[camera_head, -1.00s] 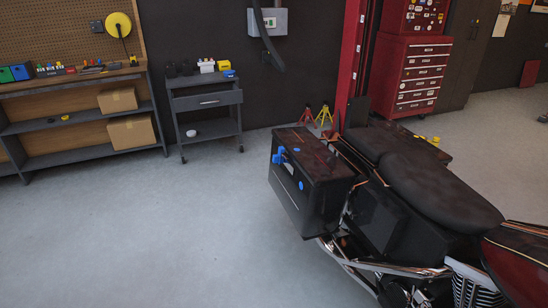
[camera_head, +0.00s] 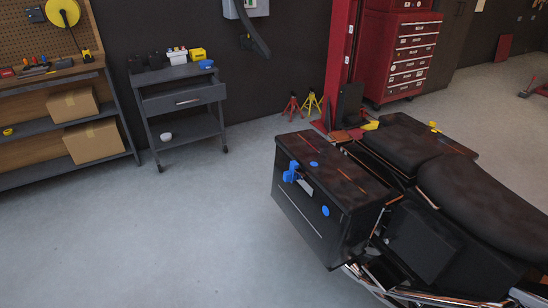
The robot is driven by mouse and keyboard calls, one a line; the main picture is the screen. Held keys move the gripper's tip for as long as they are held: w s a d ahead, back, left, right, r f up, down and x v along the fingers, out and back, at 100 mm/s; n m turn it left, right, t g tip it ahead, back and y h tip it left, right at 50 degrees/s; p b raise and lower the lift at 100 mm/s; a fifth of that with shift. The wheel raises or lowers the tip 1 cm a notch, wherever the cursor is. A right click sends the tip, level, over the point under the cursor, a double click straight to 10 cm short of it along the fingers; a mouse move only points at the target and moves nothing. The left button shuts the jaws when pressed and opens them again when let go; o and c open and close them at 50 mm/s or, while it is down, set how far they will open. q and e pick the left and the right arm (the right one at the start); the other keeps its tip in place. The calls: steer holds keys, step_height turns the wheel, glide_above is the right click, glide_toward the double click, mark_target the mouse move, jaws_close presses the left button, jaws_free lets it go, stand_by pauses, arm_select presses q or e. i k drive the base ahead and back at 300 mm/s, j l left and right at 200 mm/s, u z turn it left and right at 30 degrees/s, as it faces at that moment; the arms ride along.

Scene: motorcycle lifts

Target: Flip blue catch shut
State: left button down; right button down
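A blue catch (camera_head: 291,173) sits on the outer face of the black pannier box (camera_head: 310,222), near its upper left edge. The catch appears to stick out from the face, but it is too small to tell its exact position. Blue round spots show on the lid (camera_head: 340,180) and on the face at the lower right of the catch. The lid looks lowered onto the box. The box hangs on the side of a motorcycle with a black seat (camera_head: 475,195). Neither of my grippers is in view.
Open grey floor (camera_head: 180,240) lies left of the box. A grey cart (camera_head: 186,100) and a shelf bench (camera_head: 50,125) stand along the back wall. Red and yellow jack stands (camera_head: 312,104) and a red tool cabinet (camera_head: 402,55) stand behind the motorcycle.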

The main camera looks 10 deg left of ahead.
mark_target(290, 176)
steer(key=i+j+z, duration=0.1)
steer(key=i+j, duration=0.15)
steer(key=j, duration=0.35)
steer(key=i+j+z, duration=0.15)
steer(key=j, duration=0.5)
steer(key=i+j+z, duration=0.1)
steer(key=j, duration=0.55)
steer(key=i+j+z, duration=0.1)
steer(key=i+j, duration=0.2)
steer(key=j, duration=0.4)
steer(key=i+j+z, duration=0.1)
steer(key=j, duration=0.55)
steer(key=i+j+z, duration=0.15)
steer(key=j, duration=0.55)
steer(key=j+z, duration=0.1)
steer(key=j, duration=0.6)
